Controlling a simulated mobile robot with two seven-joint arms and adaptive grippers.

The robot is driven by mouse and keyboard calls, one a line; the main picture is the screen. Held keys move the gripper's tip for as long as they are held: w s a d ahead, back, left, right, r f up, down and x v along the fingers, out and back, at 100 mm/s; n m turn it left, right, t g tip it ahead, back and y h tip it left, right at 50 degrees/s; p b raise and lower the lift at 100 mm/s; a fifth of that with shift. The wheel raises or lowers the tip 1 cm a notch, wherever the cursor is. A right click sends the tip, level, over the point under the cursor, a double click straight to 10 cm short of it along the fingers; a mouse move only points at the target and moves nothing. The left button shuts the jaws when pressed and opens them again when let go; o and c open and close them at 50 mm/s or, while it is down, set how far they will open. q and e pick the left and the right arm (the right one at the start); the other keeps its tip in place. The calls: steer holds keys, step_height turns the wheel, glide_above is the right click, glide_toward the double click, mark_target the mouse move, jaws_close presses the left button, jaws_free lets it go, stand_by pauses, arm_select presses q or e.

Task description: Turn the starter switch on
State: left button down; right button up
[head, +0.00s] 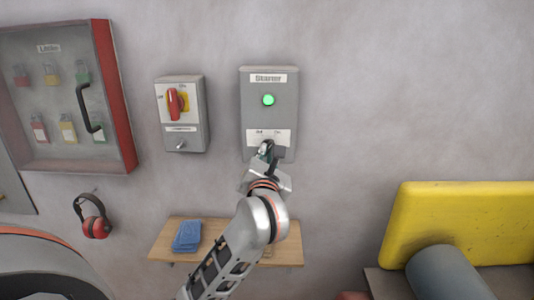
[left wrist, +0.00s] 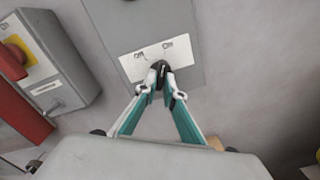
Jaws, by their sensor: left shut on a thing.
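The starter box (head: 268,85) is a grey wall panel with a lit green lamp (head: 268,100) and an off/on label plate below it. My left gripper (head: 268,150) is at the lower part of this box. In the left wrist view, its fingertips (left wrist: 161,76) are shut on the dark starter switch knob (left wrist: 160,66), just below the off and on marks. Most of the knob is hidden by the fingers, and I cannot tell exactly which mark it points to. My right gripper is not in view.
A grey isolator box with a red handle (head: 173,104) is left of the starter. A lockout cabinet (head: 122,95) hangs farther left, above red ear muffs (head: 93,217). A wooden shelf (head: 160,246) with blue cloths (head: 188,235) is below. Yellow machinery (head: 465,222) stands right.

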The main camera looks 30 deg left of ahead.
arm_select(q)
steer(key=shift+f, duration=0.1)
steer(key=c, duration=2.1)
jaws_free()
steer(key=shift+c, duration=0.2)
steer(key=v, duration=0.7)
steer(key=shift+s, duration=0.3)
